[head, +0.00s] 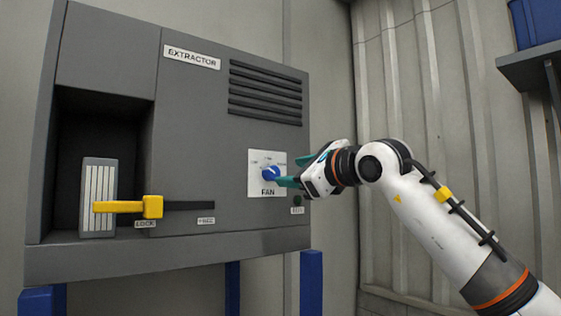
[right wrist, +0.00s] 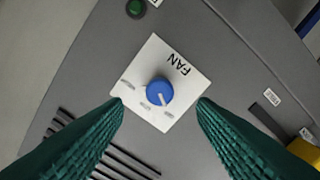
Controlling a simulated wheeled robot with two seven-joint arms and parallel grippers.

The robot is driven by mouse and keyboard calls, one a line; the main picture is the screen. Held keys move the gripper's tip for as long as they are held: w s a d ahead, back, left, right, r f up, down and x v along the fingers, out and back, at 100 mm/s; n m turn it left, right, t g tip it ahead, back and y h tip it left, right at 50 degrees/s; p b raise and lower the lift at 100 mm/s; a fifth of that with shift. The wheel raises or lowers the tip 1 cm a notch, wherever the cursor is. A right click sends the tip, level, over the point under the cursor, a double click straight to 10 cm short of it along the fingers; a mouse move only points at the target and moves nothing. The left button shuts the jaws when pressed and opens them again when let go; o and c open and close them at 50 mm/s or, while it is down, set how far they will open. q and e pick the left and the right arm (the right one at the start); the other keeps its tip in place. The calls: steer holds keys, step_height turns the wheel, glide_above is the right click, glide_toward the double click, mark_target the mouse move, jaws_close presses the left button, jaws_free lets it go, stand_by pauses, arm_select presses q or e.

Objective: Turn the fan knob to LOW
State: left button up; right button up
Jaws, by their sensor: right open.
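The blue fan knob (head: 270,173) sits on a white plate (head: 255,187) marked FAN on the grey extractor panel. In the right wrist view the knob (right wrist: 159,92) shows upside down, with small labels around it too small to read surely. I cannot tell which label the knob points to. My right gripper (head: 295,171) is close to the plate from the right, its teal fingers open. In the right wrist view its fingers (right wrist: 160,112) stand either side of the knob, apart from it, with nothing between them. My left gripper is not in view.
A yellow lock handle (head: 128,207) on a slot is at the lower left, before a dark recess. A dark green button (head: 298,200) is just below the right gripper. Vent slats (head: 265,93) are above the plate. A shelf with a blue bin (head: 537,22) is at upper right.

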mark_target(275, 173)
steer(key=p+x, duration=0.2)
steer(key=x, duration=0.2)
steer(key=shift+w+a+r, duration=0.1)
steer(key=shift+r, duration=0.1)
steer(key=shift+w+a+f, duration=0.2)
steer(key=shift+w+a, duration=0.05)
steer(key=shift+w, duration=0.2)
steer(key=c, duration=1)
